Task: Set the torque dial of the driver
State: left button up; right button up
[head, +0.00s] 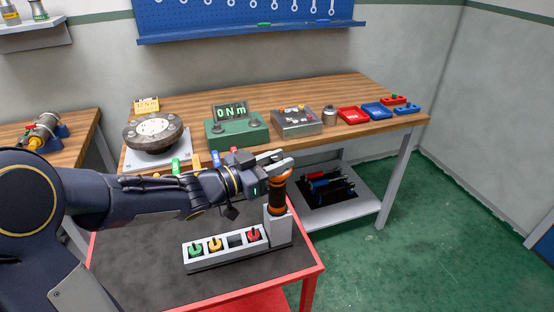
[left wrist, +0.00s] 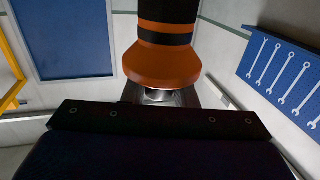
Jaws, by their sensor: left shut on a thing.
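The driver (head: 277,190) is orange with black bands. It stands upright in the tall grey holder (head: 278,231) at the right end of a grey rack. My left gripper (head: 276,163) reaches in from the left and is shut on the driver's top end. The torque dial is hidden by the fingers, so its setting cannot be read. In the left wrist view the driver's orange flared part (left wrist: 163,66) fills the top middle, with a metal collar below it. My right gripper is not in view.
The rack (head: 228,250) holds green, yellow and red knobbed pieces on a dark red-edged table. Behind, on the wooden bench, a green tester (head: 237,130) reads 0 Nm. A yellow card (head: 146,105) appears to read 12 Nm. A round flange (head: 152,133) stands left.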

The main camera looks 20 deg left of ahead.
pick_arm(q)
jog(key=m+g+h+p, duration=0.2)
jog(key=m+g+h, duration=0.1)
jog(key=shift+r+g+p, duration=0.15)
jog(key=shift+g+p, duration=0.15)
jog(key=shift+m+g+h+p, duration=0.65)
jog(key=shift+m+g, duration=0.3)
jog(key=shift+g, duration=0.4)
jog(key=shift+m+g+h+p, duration=0.6)
jog(key=shift+m+g, duration=0.35)
jog(key=shift+g, duration=0.4)
jog(key=o, duration=1)
jog(key=shift+c, duration=0.2)
jog(key=shift+a, duration=0.1)
jog(key=b+v, duration=0.1)
jog(key=v, duration=0.6)
jog(key=shift+a, duration=0.3)
